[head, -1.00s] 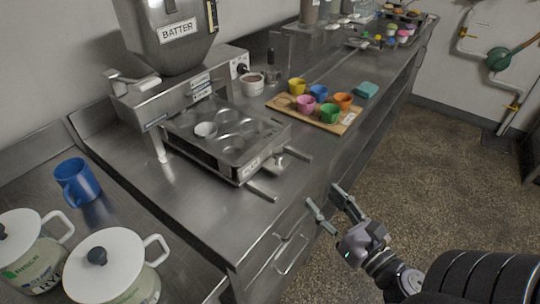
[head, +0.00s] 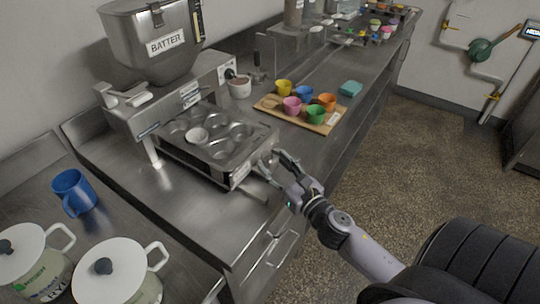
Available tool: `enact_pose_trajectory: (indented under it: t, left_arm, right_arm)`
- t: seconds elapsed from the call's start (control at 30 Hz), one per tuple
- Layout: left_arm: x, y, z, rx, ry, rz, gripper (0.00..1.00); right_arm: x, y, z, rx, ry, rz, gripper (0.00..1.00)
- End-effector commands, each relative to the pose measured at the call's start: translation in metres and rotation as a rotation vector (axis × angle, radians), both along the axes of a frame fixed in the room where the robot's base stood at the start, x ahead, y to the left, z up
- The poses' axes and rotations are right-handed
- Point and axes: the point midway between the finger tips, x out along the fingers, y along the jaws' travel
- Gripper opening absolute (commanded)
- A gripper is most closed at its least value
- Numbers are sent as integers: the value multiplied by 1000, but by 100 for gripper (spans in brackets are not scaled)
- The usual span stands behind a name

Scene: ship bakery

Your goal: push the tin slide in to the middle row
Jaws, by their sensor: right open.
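The tin slide (head: 233,150) is a metal muffin tin on a sliding carriage under the batter machine (head: 167,108). It sticks out toward the front of the counter, and one pale cup (head: 197,135) sits in a well. A label is on its front face. My right gripper (head: 271,168) is open at the slide's front end, fingers on either side of the front handle area. Whether the fingers touch it cannot be told, and the handle is partly hidden. My left gripper is not in view.
A blue mug (head: 74,193) and two white-lidded pots (head: 118,270) stand at left. The front counter is clear.

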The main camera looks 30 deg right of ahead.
Motion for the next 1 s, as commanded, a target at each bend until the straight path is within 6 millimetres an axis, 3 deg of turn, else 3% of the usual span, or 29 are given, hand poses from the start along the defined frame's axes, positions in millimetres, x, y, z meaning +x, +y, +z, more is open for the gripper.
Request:
enact_pose_trajectory:
  t: [0.2,0.6,1.0]
  left_arm:
    - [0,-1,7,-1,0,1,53]
    - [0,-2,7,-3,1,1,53]
    - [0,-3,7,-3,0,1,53]
  right_arm:
    - [24,0,1,1,0,0,46]
    - [29,0,-1,0,0,0,45]
    - [29,0,0,0,0,0,18]
